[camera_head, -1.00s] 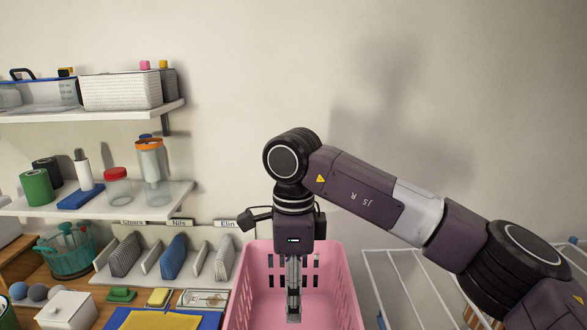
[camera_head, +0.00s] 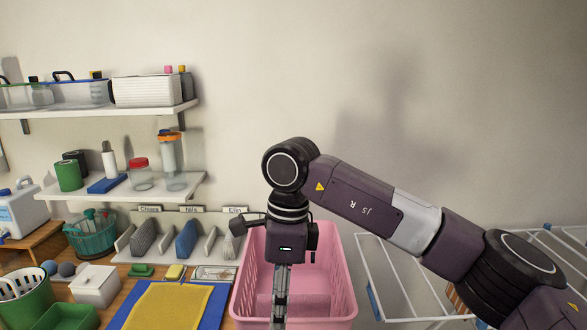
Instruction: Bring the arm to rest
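My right arm comes in from the right, and its gripper (camera_head: 279,314) points down over the pink basket (camera_head: 340,301). The fingers are seen edge-on and run to the bottom of the picture, so I cannot tell whether they are open or shut. I see nothing held between them. The pink basket stands behind and below the wrist, and its inside looks empty where it shows. My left gripper is not in view.
A white wire rack (camera_head: 398,278) stands right of the basket, under my forearm. Left are a yellow cloth (camera_head: 172,306) on a blue mat, a white lidded box (camera_head: 95,286), a green basket (camera_head: 92,238) and wall shelves (camera_head: 120,190). The wall above the arm is bare.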

